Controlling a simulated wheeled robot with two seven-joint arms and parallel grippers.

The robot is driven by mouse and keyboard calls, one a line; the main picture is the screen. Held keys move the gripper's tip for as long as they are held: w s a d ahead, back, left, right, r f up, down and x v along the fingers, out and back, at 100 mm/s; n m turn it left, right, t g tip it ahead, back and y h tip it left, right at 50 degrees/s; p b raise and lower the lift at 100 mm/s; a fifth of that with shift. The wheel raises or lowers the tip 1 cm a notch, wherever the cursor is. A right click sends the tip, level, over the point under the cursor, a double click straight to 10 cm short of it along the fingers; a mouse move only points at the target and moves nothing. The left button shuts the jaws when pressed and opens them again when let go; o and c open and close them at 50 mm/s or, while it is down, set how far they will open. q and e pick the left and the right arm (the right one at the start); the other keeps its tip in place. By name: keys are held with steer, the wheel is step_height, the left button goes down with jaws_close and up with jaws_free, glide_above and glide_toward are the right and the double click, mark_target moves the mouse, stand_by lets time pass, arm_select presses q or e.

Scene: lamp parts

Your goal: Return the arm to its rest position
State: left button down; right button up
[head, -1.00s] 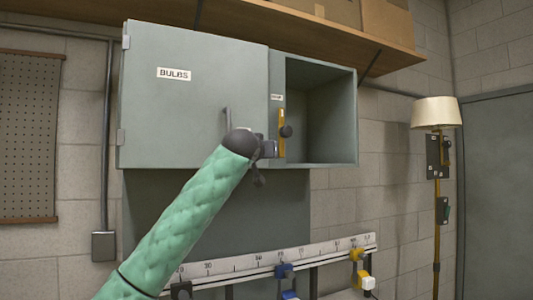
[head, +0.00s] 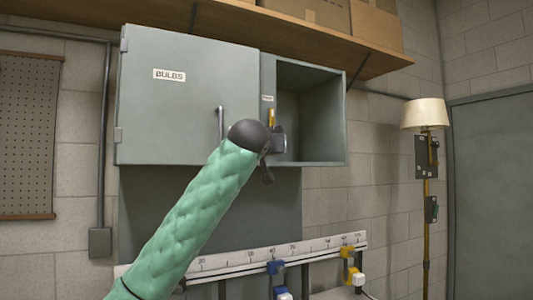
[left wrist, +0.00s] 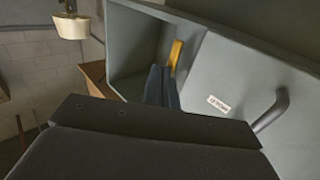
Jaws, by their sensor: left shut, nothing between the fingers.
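My left arm, in a green sleeve, comes in from the lower left in the head view. My left gripper (head: 279,143) is in front of the cabinet, by the narrow strip between the closed door and the open compartment. In the left wrist view its dark fingers (left wrist: 162,88) are shut and empty. They lie close to a yellow upright piece (left wrist: 175,55) on that strip; I cannot tell whether they touch it. The yellow piece (head: 271,118) is partly hidden by the gripper in the head view. My right gripper is not in view.
The grey cabinet (head: 190,115) has a closed BULBS door with a bar handle (head: 221,122) and an empty open compartment (head: 312,110). Below is a white scale rail (head: 270,252) with blue and yellow clamps. A shelf (head: 300,35) holds boxes above. A lamp (head: 426,115) stands right.

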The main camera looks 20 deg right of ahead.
arm_select(q)
steer(key=s, duration=0.3)
steer(key=shift+s+b, duration=0.15)
steer(key=shift+b, duration=0.25)
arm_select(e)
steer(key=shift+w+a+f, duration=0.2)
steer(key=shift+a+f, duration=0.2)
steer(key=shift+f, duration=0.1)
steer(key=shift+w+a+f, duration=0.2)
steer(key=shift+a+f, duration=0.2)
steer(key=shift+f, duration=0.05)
arm_select(q)
steer(key=shift+f, duration=0.1)
